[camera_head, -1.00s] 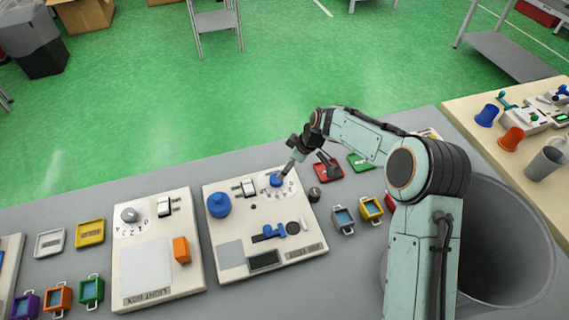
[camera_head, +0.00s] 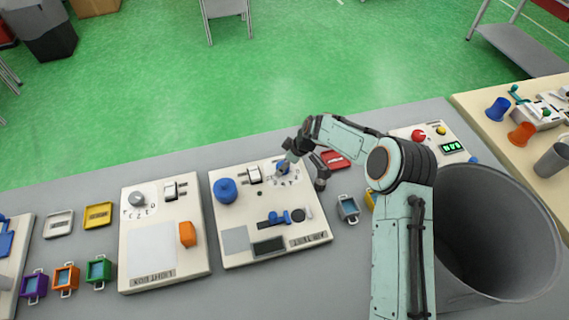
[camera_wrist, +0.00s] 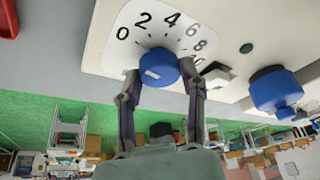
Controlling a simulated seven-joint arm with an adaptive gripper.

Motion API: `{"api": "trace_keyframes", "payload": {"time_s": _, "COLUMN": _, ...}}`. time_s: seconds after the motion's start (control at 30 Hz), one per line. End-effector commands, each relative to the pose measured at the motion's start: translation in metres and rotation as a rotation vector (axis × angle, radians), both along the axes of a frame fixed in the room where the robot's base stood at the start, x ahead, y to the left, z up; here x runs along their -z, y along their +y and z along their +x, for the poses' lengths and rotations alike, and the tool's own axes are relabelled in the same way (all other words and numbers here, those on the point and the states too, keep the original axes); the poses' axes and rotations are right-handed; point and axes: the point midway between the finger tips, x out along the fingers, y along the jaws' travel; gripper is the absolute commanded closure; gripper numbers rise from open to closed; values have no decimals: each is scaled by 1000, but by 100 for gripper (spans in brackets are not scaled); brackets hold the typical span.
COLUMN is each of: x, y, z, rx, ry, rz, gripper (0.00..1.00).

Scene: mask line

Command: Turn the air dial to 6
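The blue air dial (camera_head: 282,169) is on the top right of the white air test panel (camera_head: 228,186). In the wrist view the dial (camera_wrist: 158,67) has a pale mark at the lower left of its face. The numbers 0, 2, 4, 6 and 8 run in an arc on the panel around it. My gripper (camera_head: 289,161) is at the dial. In the wrist view its two fingers (camera_wrist: 160,72) stand on either side of the dial, tips very close to it. I cannot tell whether they press on it.
A large blue knob (camera_head: 225,190) and a white switch (camera_head: 255,174) sit left of the dial. A blue slider (camera_head: 281,218) and a dark display (camera_head: 268,246) are below. The lightbox panel (camera_head: 164,210) is to the left. A red tray (camera_head: 335,160) lies right of my gripper.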

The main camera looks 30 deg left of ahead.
Motion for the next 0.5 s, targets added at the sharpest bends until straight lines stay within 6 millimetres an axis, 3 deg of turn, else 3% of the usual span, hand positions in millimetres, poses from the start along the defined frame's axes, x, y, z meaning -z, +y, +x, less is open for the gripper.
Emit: {"api": "trace_keyframes", "payload": {"time_s": 0.5, "x": 1, "y": 0, "z": -1, "rx": 88, "ry": -1, "rz": 1, "gripper": 97}}
